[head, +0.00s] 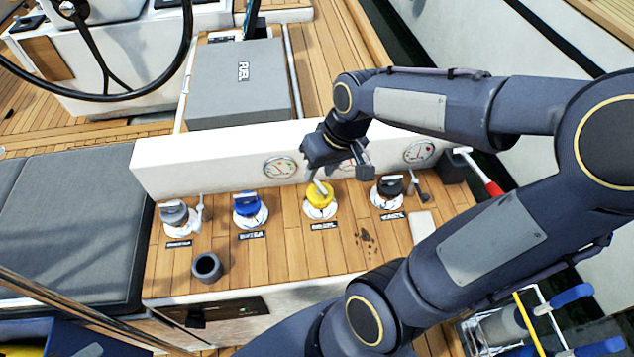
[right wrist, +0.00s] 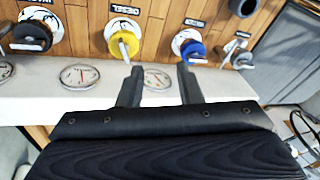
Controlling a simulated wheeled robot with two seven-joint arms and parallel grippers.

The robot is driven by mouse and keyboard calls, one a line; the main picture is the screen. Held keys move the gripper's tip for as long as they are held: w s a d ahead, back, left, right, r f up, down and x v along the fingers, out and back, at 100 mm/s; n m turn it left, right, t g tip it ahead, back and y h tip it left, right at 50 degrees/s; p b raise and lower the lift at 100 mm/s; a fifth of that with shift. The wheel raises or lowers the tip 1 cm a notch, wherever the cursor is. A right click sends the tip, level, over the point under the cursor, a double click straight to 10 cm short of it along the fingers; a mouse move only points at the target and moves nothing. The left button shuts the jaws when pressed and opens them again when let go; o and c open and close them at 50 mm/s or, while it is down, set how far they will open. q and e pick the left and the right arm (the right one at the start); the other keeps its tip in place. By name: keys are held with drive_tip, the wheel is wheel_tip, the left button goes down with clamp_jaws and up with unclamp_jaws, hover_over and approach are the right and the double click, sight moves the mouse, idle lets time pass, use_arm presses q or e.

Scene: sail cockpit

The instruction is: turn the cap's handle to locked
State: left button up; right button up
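A yellow cap (head: 320,195) with a pale handle sits on a round white-and-metal plate in the teak deck. In the right wrist view the yellow cap (right wrist: 124,44) lies beyond the left finger, its handle pointing toward the gripper. My right gripper (head: 342,172) is over the deck's back edge, close to the yellow cap. In the right wrist view its two fingers (right wrist: 158,76) are spread apart with nothing between them. I cannot tell whether a finger touches the handle. My left gripper is not in view.
A blue cap (head: 247,208), a grey cap (head: 174,214) and a black cap (head: 389,189) share the row. Gauges (head: 280,167) sit on the white wall behind. A dark cup (head: 207,267) stands in front. A red-handled lever (head: 487,181) is at right.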

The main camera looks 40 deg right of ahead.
sight(320, 186)
drive_tip(key=w+d+f+g, duration=0.1)
drive_tip(key=w+d+f, duration=0.1)
drive_tip(key=f, duration=0.1)
drive_tip(key=w+d+f+g+h, duration=0.1)
drive_tip(key=w+d+f, duration=0.1)
drive_tip(key=w+f, duration=0.1)
drive_tip(key=w+d+f+h, duration=0.1)
drive_tip(key=w+f, duration=0.2)
drive_tip(key=f, duration=0.2)
drive_tip(key=shift+d+n+g, duration=0.4)
wheel_tip(320, 186, down, 8)
drive_tip(key=shift+r, duration=0.1)
clamp_jaws()
